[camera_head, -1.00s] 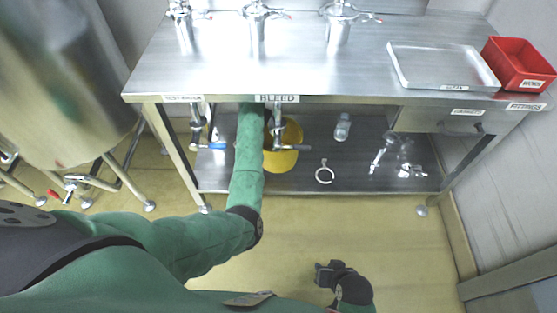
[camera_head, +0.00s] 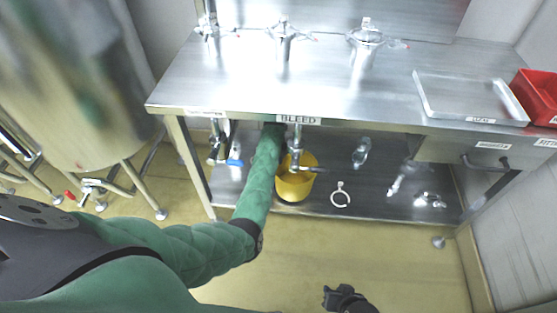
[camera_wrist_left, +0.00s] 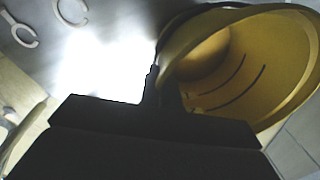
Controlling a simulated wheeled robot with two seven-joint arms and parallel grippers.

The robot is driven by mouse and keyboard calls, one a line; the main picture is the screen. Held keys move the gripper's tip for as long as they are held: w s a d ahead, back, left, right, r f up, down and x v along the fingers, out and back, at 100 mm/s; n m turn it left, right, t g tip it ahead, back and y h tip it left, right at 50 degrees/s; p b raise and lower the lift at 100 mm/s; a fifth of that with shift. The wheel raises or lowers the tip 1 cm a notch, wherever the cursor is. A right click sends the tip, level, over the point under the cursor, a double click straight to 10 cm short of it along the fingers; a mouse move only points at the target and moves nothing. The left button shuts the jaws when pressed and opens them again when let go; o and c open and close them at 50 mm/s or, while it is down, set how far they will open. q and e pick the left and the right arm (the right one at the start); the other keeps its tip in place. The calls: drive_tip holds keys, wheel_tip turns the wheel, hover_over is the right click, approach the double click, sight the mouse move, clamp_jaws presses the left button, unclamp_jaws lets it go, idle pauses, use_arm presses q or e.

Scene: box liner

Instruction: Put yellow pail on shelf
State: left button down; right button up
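The yellow pail (camera_head: 294,184) is under the steel table, at the lower shelf (camera_head: 385,196), partly hidden by a hanging tap. My left arm reaches under the tabletop beside it, and the hand is hidden there in the head view. In the left wrist view the pail (camera_wrist_left: 225,75) shows with its mouth open to the camera. My left gripper (camera_wrist_left: 163,88) has its dark fingers close together across the pail's rim, so it looks shut on the wall. My right gripper (camera_head: 343,298) is over the floor, away from the table, its fingers too small to read.
The tabletop (camera_head: 250,85) with its "BLEED" label overhangs the shelf. A clamp ring (camera_head: 341,196), a clear jar (camera_head: 361,152) and metal fittings (camera_head: 430,200) lie right of the pail. A tray (camera_head: 470,97) and red bin (camera_head: 537,98) are on top. A large tank stands left.

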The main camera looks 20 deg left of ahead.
use_arm(q)
drive_tip(key=shift+f, duration=0.8)
drive_tip(key=c, duration=1.6)
unclamp_jaws()
drive_tip(key=shift+r, duration=0.1)
